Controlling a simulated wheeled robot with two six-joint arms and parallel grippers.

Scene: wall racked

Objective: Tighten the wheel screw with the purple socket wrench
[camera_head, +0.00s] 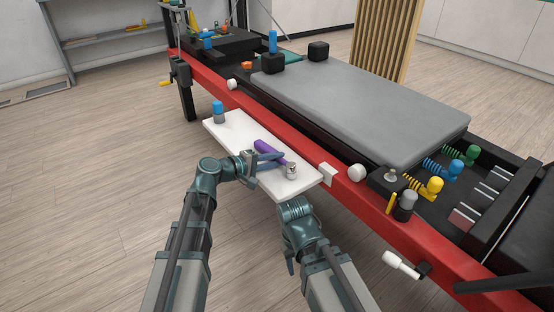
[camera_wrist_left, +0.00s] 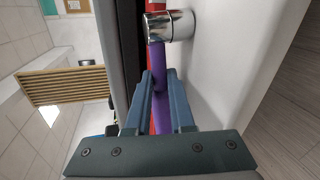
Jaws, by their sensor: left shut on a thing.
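The purple socket wrench (camera_head: 274,152) is at the white shelf, with its silver socket head (camera_head: 291,171) toward the shelf's right end. My left gripper (camera_head: 264,157) is shut on its purple handle. In the left wrist view, the fingers (camera_wrist_left: 160,82) close around the handle (camera_wrist_left: 158,60), and the chrome socket (camera_wrist_left: 170,25) is beyond them. I cannot tell whether the wrench touches the shelf. A small silver screw-like piece (camera_head: 391,175) stands on a black block right of the shelf; I cannot tell whether it is the wheel screw. My right arm's gripper is hidden by the shelf edge.
The white shelf (camera_head: 229,128) is fixed along the red rail (camera_head: 302,148) and also holds a blue-topped grey cylinder (camera_head: 218,112). A grey padded carriage (camera_head: 360,108), coloured springs and a white handle (camera_head: 401,264) are nearby. The floor at left is clear.

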